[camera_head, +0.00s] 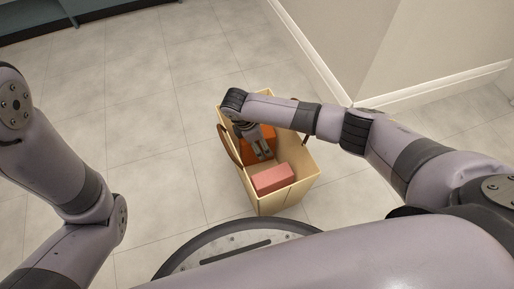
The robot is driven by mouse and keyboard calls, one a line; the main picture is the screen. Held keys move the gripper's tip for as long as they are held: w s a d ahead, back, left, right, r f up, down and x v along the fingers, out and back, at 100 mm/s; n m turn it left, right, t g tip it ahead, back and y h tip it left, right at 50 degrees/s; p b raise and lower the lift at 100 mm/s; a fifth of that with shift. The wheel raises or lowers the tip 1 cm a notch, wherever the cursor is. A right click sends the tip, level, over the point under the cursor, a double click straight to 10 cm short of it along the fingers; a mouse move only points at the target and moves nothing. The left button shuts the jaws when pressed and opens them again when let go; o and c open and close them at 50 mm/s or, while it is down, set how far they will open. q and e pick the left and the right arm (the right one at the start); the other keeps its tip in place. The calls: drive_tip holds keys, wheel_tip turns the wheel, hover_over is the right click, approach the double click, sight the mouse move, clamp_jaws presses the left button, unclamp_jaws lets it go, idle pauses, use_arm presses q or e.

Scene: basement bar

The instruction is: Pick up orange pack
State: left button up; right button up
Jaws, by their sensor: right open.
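The orange pack (246,154) lies inside a tan open-topped bag (270,205) on the floor, in its back part. My right gripper (263,156) reaches down into the bag over the orange pack and hides part of it. Its fingers are apart, and I cannot tell whether they touch the pack. A pink box (273,178) lies in the front part of the bag. My left arm is at the left edge, and its gripper is out of the picture.
The bag has brown handles (229,146) beside my right gripper. A wall with a white baseboard (432,86) stands behind and to the right. A dark shelf (35,22) is at the top left. The tiled floor (150,120) left of the bag is clear.

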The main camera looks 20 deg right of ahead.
drive_tip(key=shift+f+p, duration=0.2)
drive_tip(key=shift+p, duration=0.15)
idle(0.5)
drive_tip(key=c, duration=1.4)
